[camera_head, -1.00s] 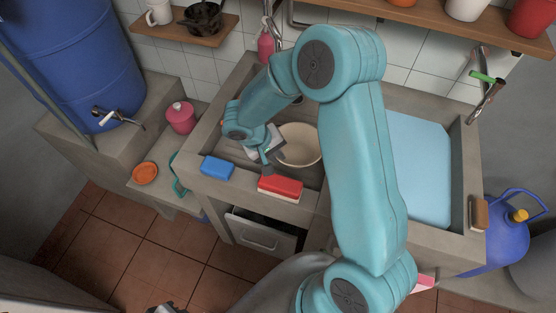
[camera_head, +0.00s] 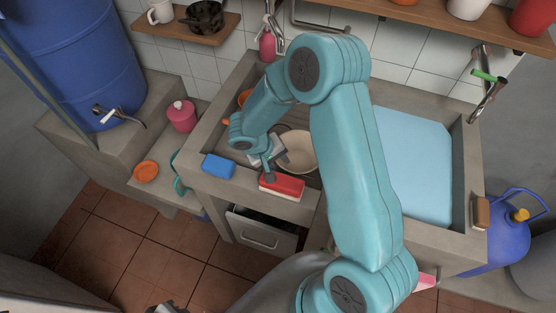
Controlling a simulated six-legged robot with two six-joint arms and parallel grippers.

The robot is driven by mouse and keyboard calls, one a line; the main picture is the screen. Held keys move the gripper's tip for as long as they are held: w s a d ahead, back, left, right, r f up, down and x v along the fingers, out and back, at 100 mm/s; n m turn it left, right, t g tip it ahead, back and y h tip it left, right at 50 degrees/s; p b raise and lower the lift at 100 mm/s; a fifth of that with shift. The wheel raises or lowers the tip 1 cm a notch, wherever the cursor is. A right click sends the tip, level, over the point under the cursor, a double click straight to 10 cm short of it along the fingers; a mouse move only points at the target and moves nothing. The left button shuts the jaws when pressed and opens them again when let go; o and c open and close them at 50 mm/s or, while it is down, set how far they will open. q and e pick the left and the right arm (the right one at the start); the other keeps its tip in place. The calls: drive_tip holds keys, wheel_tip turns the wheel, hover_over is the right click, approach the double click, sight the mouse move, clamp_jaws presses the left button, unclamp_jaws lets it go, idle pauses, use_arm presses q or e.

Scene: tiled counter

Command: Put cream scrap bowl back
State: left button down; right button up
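The cream scrap bowl (camera_head: 300,153) is in the left part of the stone sink, its right side close to or behind my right forearm. My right gripper (camera_head: 270,163) is at the bowl's left rim, pointing down beside the red brush (camera_head: 282,185). Its fingers are small and partly hidden by the wrist, but it appears closed on the rim, as the bowl moves with it. My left gripper cannot be made out; only a small dark part shows at the bottom edge.
A blue sponge (camera_head: 219,166) and the red brush lie on the sink's front ledge. A light blue surface (camera_head: 415,165) fills the right basin. An orange dish (camera_head: 146,171) and pink pot (camera_head: 182,115) stand on the left ledge. A drawer (camera_head: 262,230) below is partly open.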

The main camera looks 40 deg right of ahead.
drive_tip(key=shift+w+a+r, duration=0.1)
drive_tip(key=shift+r, duration=0.35)
drive_tip(key=v, duration=1.1)
drive_tip(key=shift+r+b, duration=0.2)
drive_tip(key=shift+b, duration=0.25)
drive_tip(key=shift+a, duration=0.15)
